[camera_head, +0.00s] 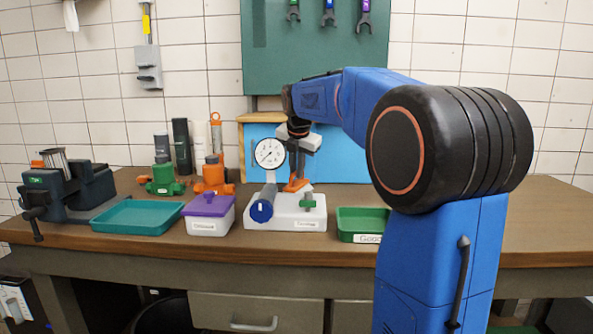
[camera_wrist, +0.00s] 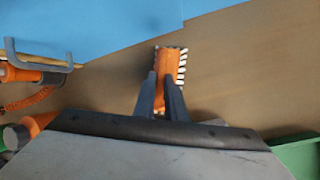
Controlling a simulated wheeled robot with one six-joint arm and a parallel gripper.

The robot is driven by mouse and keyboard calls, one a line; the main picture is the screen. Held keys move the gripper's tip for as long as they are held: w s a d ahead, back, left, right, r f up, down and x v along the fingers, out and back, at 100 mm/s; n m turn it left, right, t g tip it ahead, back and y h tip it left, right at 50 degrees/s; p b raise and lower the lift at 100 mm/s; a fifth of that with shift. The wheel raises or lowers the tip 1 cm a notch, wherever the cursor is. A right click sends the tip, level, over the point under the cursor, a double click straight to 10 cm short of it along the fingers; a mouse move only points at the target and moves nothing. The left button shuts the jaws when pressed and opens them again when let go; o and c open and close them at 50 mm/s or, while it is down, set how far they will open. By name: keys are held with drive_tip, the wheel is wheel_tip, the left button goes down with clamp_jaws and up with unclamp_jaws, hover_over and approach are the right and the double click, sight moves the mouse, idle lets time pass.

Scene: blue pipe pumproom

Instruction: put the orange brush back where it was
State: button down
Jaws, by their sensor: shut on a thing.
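The orange brush (camera_wrist: 168,58) has a row of pale bristles along its right side in the wrist view. My gripper (camera_wrist: 161,92) is shut on it, one dark finger on each side. In the head view the orange brush (camera_head: 296,185) shows below my gripper (camera_head: 299,166), just behind the white gauge stand (camera_head: 290,218). My gripper points down there. The brush's lower end is partly hidden by the stand, and I cannot tell whether it touches the bench (camera_head: 340,194).
A pressure gauge (camera_head: 269,153) rises close to the left of my gripper. A blue panel (camera_head: 345,155) stands behind. A green tray (camera_head: 362,222) is to the front right. The bench's right side looks clear.

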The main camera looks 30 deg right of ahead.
drive_tip(key=shift+f, duration=0.1)
drive_tip(key=c, duration=1.8)
unclamp_jaws()
drive_tip(key=v, duration=1.2)
drive_tip(key=shift+a, duration=0.1)
